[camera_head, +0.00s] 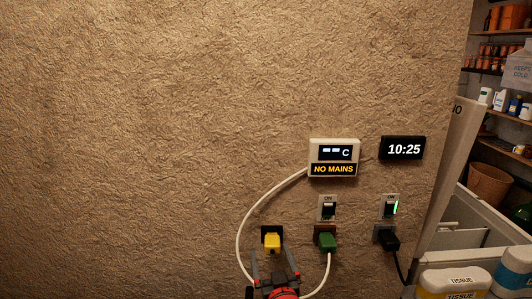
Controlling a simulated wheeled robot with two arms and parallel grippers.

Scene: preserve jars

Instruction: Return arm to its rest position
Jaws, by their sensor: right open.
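My right gripper (273,266) is at the bottom of the head view, pointing at the wall. Its two dark fingers are apart, with nothing visible between their tips. A yellow plug (272,242) sits at a dark wall socket just beyond the fingertips; I cannot tell whether the fingers touch it. My left gripper is not in view.
A green plug (327,242) and a black plug (390,240) sit in sockets to the right, below two switches. A white cable loops from the "NO MAINS" display (334,157). A clock (402,148), an open chest (470,235) and tissue pack (454,281) are further right.

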